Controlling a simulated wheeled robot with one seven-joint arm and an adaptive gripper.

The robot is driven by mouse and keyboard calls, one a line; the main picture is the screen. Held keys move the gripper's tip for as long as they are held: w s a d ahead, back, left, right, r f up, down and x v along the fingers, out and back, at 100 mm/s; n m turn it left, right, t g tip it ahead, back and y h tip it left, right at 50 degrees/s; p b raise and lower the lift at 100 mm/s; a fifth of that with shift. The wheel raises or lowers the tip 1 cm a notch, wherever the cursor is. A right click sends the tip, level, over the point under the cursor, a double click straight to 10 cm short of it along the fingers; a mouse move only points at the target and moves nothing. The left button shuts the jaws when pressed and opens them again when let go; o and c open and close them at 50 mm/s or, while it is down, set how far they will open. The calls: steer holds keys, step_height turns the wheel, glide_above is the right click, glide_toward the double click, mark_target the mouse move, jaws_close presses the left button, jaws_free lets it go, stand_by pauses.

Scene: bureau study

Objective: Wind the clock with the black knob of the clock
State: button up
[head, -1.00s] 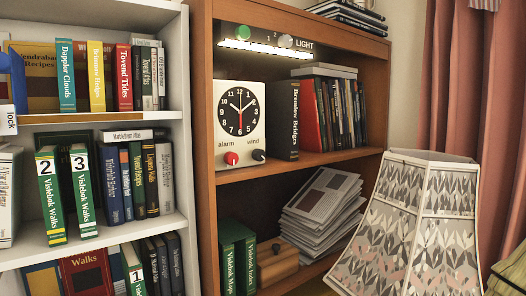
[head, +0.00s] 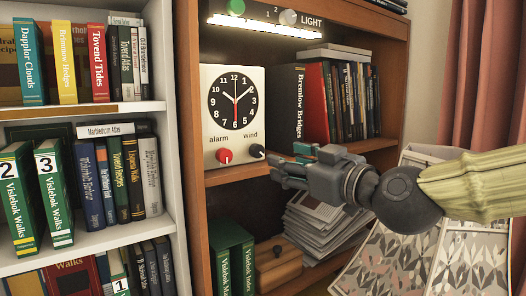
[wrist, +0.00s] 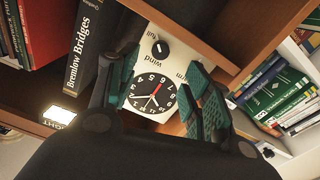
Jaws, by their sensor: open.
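The white clock (head: 235,112) stands upright on the middle shelf of the brown bookcase, with a round black dial. Its black wind knob (head: 257,151) is at the lower right of its front, under the word "wind". A red alarm knob (head: 224,155) is at the lower left. My gripper (head: 280,168) is just right of and below the black knob, apart from it. In the wrist view the clock (wrist: 134,103) appears turned over, with its black knob (wrist: 160,48) beyond the gap between my spread teal fingers (wrist: 163,100). The gripper is open and empty.
The shelf edge (head: 232,174) runs below the clock, near my gripper. Stacked papers (head: 318,225) lie on the lower shelf.

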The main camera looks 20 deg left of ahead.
mark_target(260, 151)
steer(key=shift+p+x, duration=2.3)
steer(key=shift+x, duration=3.2)
steer(key=shift+r, duration=0.1)
steer(key=c, duration=1)
steer(key=shift+c, duration=0.2)
